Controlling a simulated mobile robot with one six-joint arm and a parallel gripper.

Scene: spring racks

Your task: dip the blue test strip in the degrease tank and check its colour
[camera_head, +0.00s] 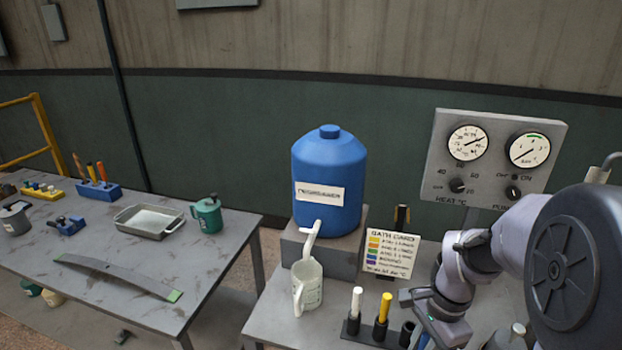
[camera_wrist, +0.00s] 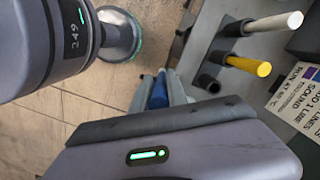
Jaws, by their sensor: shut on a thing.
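My gripper (camera_wrist: 163,88) is shut on the blue test strip (camera_wrist: 157,94), whose blue end shows between the fingers in the wrist view. In the head view my gripper is at the lower right, beside the holder with the white stick (camera_head: 356,302) and yellow stick (camera_head: 384,307). The holder's third socket (camera_head: 406,334) is empty. A bath card (camera_head: 388,254) with coloured rows stands behind the holder. I cannot make out the degrease tank in either view.
A blue drum (camera_head: 329,165) with a tap stands on a block above a pale jug (camera_head: 307,287). A gauge panel (camera_head: 497,158) stands behind my arm. A floor gap separates the benches.

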